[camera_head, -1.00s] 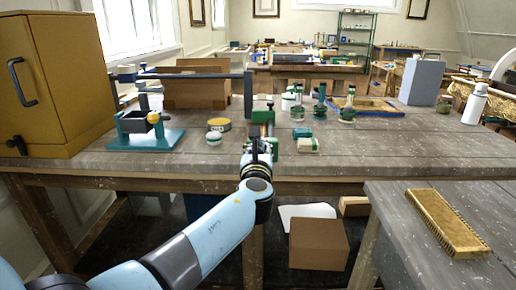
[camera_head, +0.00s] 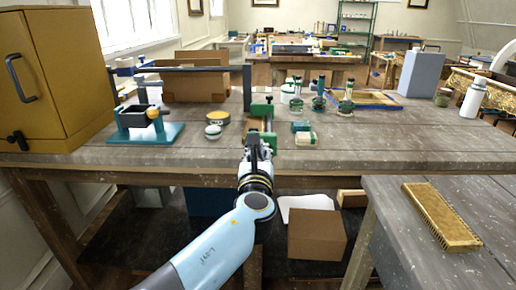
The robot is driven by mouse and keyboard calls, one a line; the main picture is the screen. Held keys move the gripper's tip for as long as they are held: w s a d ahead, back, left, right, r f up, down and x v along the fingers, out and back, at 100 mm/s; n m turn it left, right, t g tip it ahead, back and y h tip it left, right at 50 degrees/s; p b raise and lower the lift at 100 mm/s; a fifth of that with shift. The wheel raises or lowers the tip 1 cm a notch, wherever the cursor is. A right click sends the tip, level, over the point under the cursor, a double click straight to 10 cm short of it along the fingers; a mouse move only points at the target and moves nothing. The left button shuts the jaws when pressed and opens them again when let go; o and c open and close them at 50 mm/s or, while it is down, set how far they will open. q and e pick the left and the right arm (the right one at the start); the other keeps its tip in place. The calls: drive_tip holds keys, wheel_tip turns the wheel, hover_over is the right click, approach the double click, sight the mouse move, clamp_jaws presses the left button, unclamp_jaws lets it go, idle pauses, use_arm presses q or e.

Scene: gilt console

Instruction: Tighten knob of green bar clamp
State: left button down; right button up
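A green clamp-like piece (camera_head: 262,109) stands near the middle of the wooden bench, close to its front edge. A second green part (camera_head: 271,141) shows just behind my gripper, with a brown wooden piece between them. I cannot make out the knob; the gripper may hide it. My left gripper (camera_head: 258,144) is at the bench's front edge, directly in front of the green parts. Its fingers point away from me. I cannot tell whether they are open or shut, or whether they touch the clamp. My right gripper is not in view.
A dark bar frame (camera_head: 190,69) rises just left of the clamp. A teal stand (camera_head: 148,135), a round tin (camera_head: 218,117) and small green-and-cream blocks (camera_head: 305,138) stand nearby. A yellow cabinet (camera_head: 60,75) fills the left. A brush (camera_head: 440,217) lies on the right bench.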

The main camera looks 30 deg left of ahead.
use_arm(q)
drive_tip(key=s+a+f+n+b, duration=0.3)
drive_tip(key=a+n+b, duration=0.15)
drive_tip(key=n, duration=0.75)
drive_tip(key=b+x, duration=0.1)
drive_tip(key=x, duration=0.5)
drive_tip(key=shift+w+f, duration=0.15)
drive_tip(key=shift+f, duration=0.05)
drive_tip(key=shift+d+r, duration=0.1)
drive_tip(key=shift+r, duration=0.15)
idle(0.3)
